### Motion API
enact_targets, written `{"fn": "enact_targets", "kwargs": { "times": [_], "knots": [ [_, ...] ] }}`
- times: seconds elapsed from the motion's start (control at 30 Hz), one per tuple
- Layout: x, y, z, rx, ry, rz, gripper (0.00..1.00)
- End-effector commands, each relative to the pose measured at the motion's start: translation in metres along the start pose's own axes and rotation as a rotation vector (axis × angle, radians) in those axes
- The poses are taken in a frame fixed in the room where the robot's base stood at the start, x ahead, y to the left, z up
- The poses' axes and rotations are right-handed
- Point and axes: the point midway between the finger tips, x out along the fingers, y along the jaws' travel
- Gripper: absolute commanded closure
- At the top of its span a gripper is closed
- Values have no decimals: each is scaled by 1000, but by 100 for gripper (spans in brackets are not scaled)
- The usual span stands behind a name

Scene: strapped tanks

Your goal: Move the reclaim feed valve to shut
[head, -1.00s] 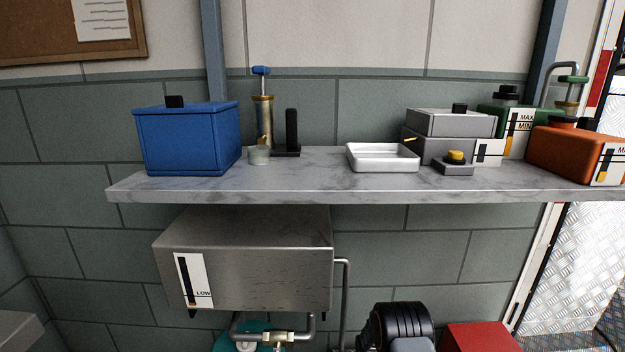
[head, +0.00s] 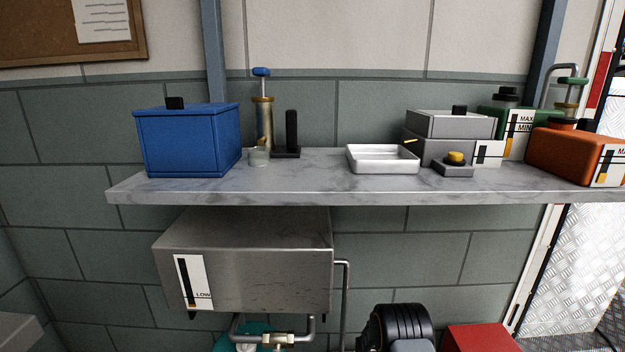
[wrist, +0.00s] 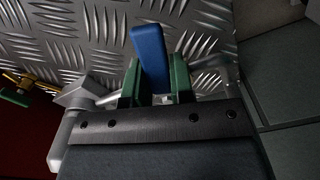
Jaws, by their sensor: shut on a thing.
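In the wrist view my gripper (wrist: 156,78) has green finger pads on both sides of a blue lever (wrist: 149,50) and is shut on it. The lever looks like a valve handle, and its far end sticks out past the pads. No label shows on it, and its base and pipe are mostly hidden, so I cannot read its setting. My gripper is not seen in the head view. There, a metal tank (head: 250,262) with a LOW gauge (head: 193,282) hangs under the shelf, with a pipe fitting (head: 276,338) below it.
In the wrist view, tread plate (wrist: 70,35) lies behind the lever, with grey pipework (wrist: 82,98) and a brass fitting (wrist: 28,80) at left. In the head view, the marble shelf (head: 320,190) holds a blue tank (head: 188,142), a white tray (head: 383,165) and an orange tank (head: 570,152).

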Motion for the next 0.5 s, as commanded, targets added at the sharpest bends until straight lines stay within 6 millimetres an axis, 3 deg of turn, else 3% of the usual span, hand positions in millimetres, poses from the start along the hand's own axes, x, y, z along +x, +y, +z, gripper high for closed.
{"fn": "enact_targets", "kwargs": {
  "times": [0.33,0.5],
  "knots": [
    [0,1,0,-11,-1,0,100],
    [1,10,-1,-166,-1,0,100]
  ]
}}
